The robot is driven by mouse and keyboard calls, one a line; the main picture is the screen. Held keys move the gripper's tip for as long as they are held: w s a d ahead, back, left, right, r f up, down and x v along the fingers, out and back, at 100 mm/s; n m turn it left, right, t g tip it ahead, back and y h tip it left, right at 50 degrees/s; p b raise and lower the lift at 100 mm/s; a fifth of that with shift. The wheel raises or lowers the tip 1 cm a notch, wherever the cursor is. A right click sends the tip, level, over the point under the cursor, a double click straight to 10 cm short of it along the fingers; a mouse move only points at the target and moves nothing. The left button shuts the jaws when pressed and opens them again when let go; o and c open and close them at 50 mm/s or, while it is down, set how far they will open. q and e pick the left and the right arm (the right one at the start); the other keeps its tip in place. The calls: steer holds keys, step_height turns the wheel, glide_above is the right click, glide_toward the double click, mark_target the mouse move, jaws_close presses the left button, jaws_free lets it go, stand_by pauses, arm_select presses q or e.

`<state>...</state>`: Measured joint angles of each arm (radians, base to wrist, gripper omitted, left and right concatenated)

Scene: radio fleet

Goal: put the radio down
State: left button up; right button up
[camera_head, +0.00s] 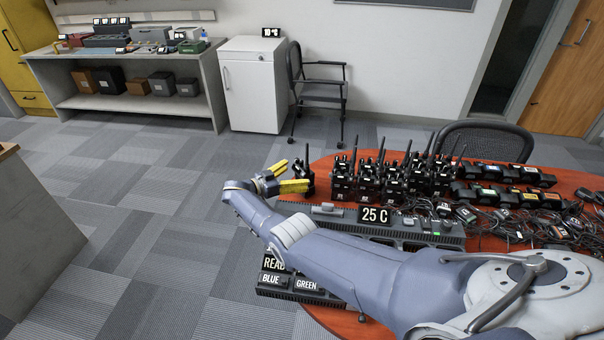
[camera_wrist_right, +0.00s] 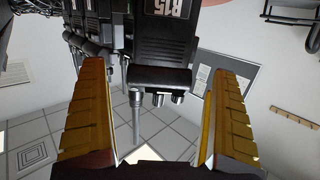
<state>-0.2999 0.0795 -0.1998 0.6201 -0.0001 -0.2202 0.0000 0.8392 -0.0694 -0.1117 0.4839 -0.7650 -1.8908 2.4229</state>
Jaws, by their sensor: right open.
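A black handheld radio (camera_head: 306,180) with a short antenna is at the left edge of the round red-brown table (camera_head: 322,165), just beyond my right gripper. My right gripper (camera_head: 289,177) has yellow fingers and is open beside the radio. The radio's base is hidden in the head view. My left gripper is not in view.
Several black radios (camera_head: 385,180) stand grouped to the right. A charger strip with a "25 C" sign (camera_head: 375,215) lies in front, with "BLUE" and "GREEN" signs (camera_head: 288,282) nearer. Cables and batteries crowd the right. The floor left of the table is clear.

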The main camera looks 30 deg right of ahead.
steer(key=shift+s+a+r, duration=0.1)
steer(key=shift+a+r, duration=0.05)
steer(key=shift+a, duration=0.7)
steer(key=shift+s+a+r, duration=0.1)
steer(key=shift+a+r, duration=0.05)
steer(key=shift+a, duration=0.7)
